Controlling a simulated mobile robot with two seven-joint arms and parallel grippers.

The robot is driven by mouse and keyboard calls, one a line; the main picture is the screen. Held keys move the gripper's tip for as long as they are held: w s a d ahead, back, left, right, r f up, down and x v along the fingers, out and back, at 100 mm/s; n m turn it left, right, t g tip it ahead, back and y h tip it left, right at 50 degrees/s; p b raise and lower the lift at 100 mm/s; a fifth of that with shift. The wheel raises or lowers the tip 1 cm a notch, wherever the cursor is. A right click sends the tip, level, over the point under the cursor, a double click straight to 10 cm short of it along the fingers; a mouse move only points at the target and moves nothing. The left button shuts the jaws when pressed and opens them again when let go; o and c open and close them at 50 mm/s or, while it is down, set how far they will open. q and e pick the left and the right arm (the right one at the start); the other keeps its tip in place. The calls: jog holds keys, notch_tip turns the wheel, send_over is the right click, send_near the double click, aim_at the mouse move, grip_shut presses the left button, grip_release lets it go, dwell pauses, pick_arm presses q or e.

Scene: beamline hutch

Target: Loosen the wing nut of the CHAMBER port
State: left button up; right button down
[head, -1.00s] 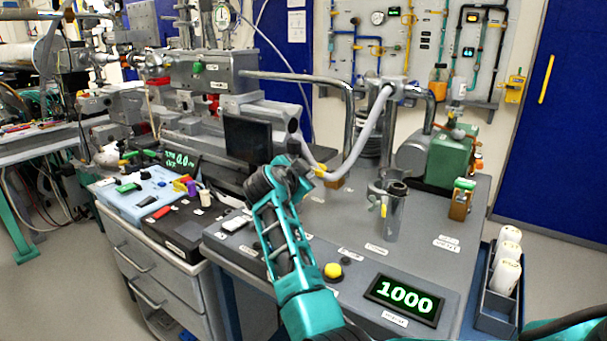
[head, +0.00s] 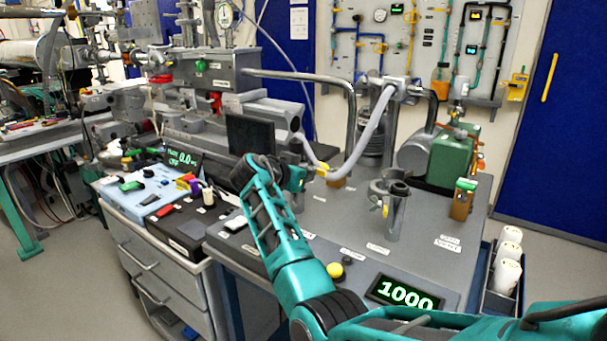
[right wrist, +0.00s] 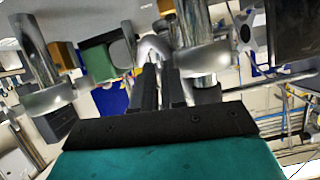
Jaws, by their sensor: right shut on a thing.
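A pale grey hose (head: 372,139) curves down to a yellow fitting (head: 322,170) beside the black screen's right side. The port there is mostly hidden by my right arm. My right gripper's hand end (head: 294,178) is just left of the yellow fitting; its fingertips are hidden in the head view. My left gripper is not in view.
A metal cylinder (head: 397,212) with a yellow tab stands on the grey bench top (head: 350,215). A green box (head: 454,158) is behind it. A display (head: 404,293) reads 1000, near a yellow button (head: 334,270). White bottles (head: 507,262) stand at the right.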

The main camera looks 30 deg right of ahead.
jog(key=shift+d+r, duration=0.15)
jog(key=c, duration=1.4)
grip_release()
jog(key=shift+o, duration=0.4)
